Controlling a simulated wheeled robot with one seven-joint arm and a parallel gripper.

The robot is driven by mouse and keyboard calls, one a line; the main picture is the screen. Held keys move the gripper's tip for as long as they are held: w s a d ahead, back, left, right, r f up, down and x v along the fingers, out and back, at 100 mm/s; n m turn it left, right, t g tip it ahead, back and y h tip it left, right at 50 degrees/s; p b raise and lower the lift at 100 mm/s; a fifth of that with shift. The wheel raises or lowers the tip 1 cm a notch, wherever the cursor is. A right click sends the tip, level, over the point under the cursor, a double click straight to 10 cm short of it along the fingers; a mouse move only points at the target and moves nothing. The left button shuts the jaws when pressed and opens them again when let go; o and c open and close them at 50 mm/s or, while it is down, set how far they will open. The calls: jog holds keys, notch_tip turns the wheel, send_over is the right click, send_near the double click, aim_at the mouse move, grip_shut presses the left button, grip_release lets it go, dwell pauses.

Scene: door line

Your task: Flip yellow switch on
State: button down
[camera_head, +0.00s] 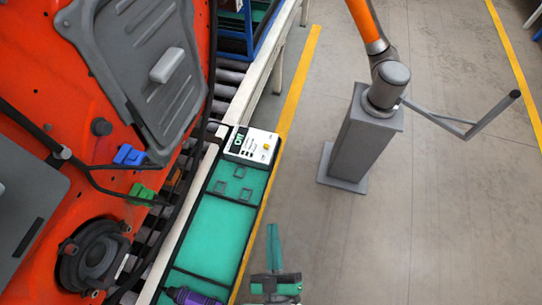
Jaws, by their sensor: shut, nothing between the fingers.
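The yellow switch (265,147) is a small yellow spot on top of a white box (251,145). The box has a dark display with green characters, too small to read surely. It sits at the far end of a teal tray with black edges (222,230). My gripper (272,228) is at the bottom centre, over the floor side of the tray, with its fingers together and pointing up the picture. It is shut and empty. It is apart from the box, which lies farther up the picture and slightly left.
An orange door panel (30,70) with a grey cover, a speaker and blue and green connectors fills the left. A purple tool (190,296) lies in the tray's near end. A grey post (358,140) with an orange arm stands right. The floor between is clear.

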jog(key=w+f+n+t+y, duration=0.25)
jog(key=w+n+y, duration=0.35)
jog(key=w+n, duration=0.3)
jog(key=n+g+y, duration=1)
jog(key=n+g, duration=0.3)
jog(key=n, duration=0.6)
send_near(271, 159)
jog(key=shift+s+r, duration=0.15)
jog(key=shift+r, duration=0.85)
jog(key=x, duration=1)
jog(key=shift+w, duration=0.2)
jog(key=shift+s+r, duration=0.1)
